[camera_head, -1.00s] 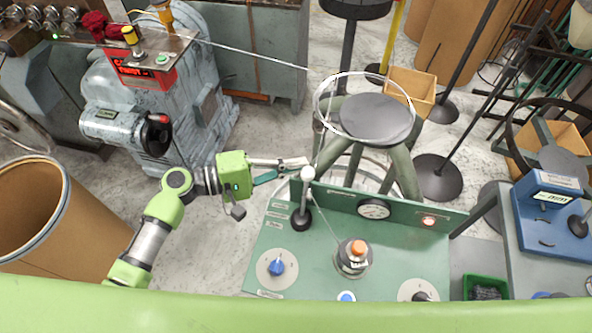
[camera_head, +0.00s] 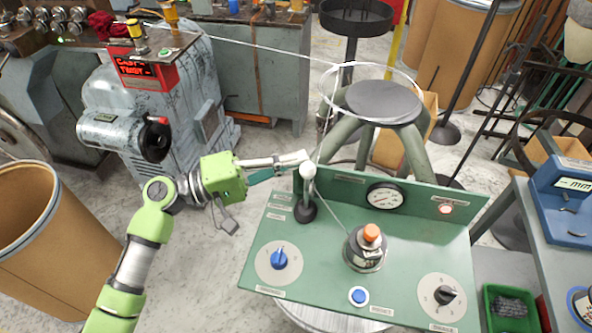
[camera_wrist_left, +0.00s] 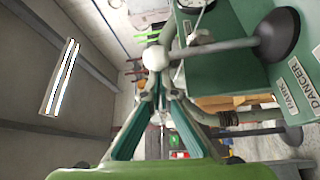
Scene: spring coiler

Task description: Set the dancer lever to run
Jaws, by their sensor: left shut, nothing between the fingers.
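The dancer lever stands at the back left corner of the green control panel (camera_head: 330,248). Its white ball knob (camera_head: 308,171) tops a short pale stem rising from a dark round boot (camera_head: 304,212). My left gripper (camera_head: 304,156) reaches in from the left, shut and empty, its tips right by the knob. In the left wrist view the fingers (camera_wrist_left: 160,92) converge just below the white knob (camera_wrist_left: 156,58); I cannot tell whether they touch it. The stem there runs right to the black boot (camera_wrist_left: 278,38). Labels reading DANCER (camera_wrist_left: 300,74) and PARK (camera_wrist_left: 288,103) lie beside it. My right gripper is not in view.
The panel also carries a gauge (camera_head: 386,196), a blue knob (camera_head: 280,259), an orange-topped spool-like unit (camera_head: 368,248) and a black knob (camera_head: 445,295). A wire runs past the lever. A round-topped stand (camera_head: 384,102) is behind; a brown drum (camera_head: 40,240) is at left.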

